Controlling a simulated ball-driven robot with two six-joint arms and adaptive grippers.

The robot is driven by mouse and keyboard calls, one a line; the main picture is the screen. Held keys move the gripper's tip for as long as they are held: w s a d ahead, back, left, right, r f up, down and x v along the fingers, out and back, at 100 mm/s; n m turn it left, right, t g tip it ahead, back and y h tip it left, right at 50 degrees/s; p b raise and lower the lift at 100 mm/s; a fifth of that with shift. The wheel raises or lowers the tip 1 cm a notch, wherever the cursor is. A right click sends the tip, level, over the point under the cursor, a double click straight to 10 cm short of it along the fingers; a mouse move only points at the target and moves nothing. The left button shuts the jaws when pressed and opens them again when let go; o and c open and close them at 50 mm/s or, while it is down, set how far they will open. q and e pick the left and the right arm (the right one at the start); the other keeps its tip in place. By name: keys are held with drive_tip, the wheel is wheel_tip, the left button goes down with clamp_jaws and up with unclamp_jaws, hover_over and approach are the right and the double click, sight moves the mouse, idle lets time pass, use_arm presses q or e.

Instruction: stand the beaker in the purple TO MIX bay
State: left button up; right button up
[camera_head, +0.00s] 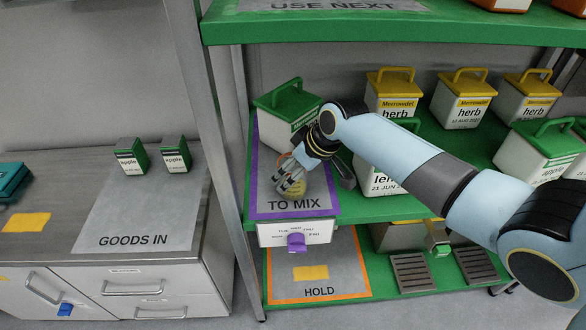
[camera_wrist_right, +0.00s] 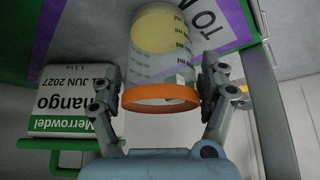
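The beaker (camera_wrist_right: 160,62) is clear, with ml marks, an orange rim and something yellow at its far end. In the right wrist view it sits between the two fingers of my right gripper (camera_wrist_right: 160,84), which look closed against its sides. In the head view my right gripper (camera_head: 291,182) is over the purple-bordered TO MIX bay (camera_head: 296,213) and hides most of the beaker. Whether the beaker's base touches the bay cannot be told. My left gripper is not in view.
Herb boxes (camera_head: 391,93) stand behind my right arm. The upper green shelf (camera_head: 300,27) overhangs. A steel post (camera_head: 222,130) is at the left, and the orange HOLD bay (camera_head: 340,277) is below.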

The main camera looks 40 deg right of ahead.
drive_tip(key=shift+o, duration=1)
drive_tip(key=shift+r, duration=0.3)
drive_tip(key=p+v, duration=0.1)
drive_tip(key=v, duration=0.6)
drive_tip(key=shift+s+r, duration=0.1)
drive_tip(key=shift+r, duration=0.05)
drive_tip(key=shift+s, duration=0.1)
